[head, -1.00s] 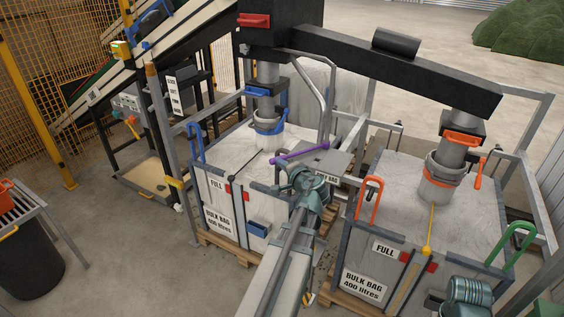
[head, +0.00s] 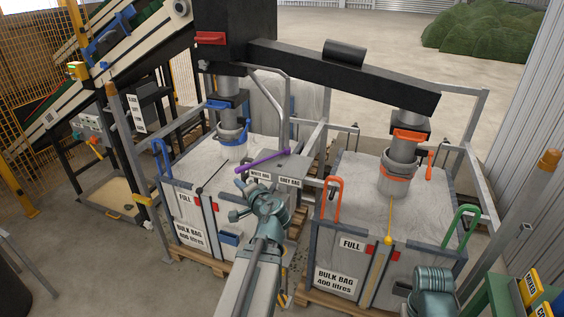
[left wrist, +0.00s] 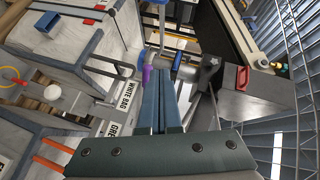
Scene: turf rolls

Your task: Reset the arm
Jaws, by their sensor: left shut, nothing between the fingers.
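My left gripper (head: 240,184) is in the middle of the head view, at the end of my grey arm. It is shut and empty. In the left wrist view its two fingers (left wrist: 166,105) lie together. A purple lever (head: 262,161) sits just beyond it, beside a plate with "WHITE BAG" and "GREY BAG" labels (head: 276,179). A gap between gripper and lever is hard to judge. A teal part of my right arm (head: 435,288) shows at the lower right; its fingers are not seen.
A black overhead beam (head: 340,75) spans both. Open floor lies behind.

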